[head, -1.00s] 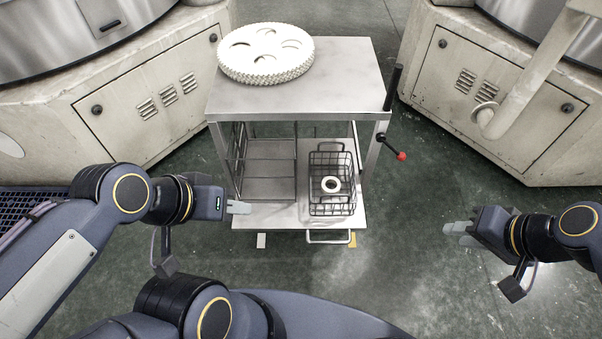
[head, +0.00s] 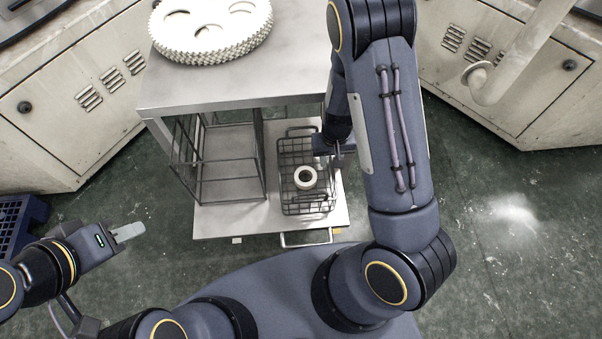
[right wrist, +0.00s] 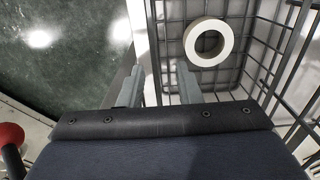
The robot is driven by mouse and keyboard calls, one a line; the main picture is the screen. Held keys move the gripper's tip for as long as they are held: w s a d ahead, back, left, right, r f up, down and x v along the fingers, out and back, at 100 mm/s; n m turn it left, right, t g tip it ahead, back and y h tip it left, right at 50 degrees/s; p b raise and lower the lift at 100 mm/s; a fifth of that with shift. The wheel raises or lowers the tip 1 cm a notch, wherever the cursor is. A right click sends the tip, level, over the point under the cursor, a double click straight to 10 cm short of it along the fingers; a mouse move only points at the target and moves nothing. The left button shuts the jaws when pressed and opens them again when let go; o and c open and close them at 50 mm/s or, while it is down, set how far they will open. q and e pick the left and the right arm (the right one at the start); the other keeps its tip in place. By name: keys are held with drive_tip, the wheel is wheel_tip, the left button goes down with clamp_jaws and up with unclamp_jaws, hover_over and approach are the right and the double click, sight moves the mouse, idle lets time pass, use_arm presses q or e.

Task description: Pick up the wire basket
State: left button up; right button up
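The wire basket (head: 309,207) is dark, open-topped and stands on the lower shelf of a steel cart, on the right side. A white ring (head: 305,178) lies inside it; the ring also shows in the right wrist view (right wrist: 208,42). My right gripper (head: 326,157) is at the basket's right side. In the right wrist view its two fingers (right wrist: 160,88) are apart, with the basket's side wall (right wrist: 153,45) running between them; contact is unclear. My left gripper (head: 128,232) is empty, left of the cart, seen from the side; its finger gap is hidden.
The cart's top (head: 255,85) overhangs the back of the shelf and carries white toothed discs (head: 210,32). A wire rack (head: 215,165) stands left of the basket. A pull handle (head: 306,240) sticks out in front. A red knob (right wrist: 10,136) shows near my right wrist.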

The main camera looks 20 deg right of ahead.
sight(332, 168)
drive_tip(key=f, duration=0.3)
drive_tip(key=f+b, duration=0.1)
drive_tip(key=f, duration=0.1)
drive_tip(key=shift+s+d+f, duration=0.15)
drive_tip(key=shift+s+d, duration=0.1)
drive_tip(key=shift+c, duration=0.4)
clamp_jaws()
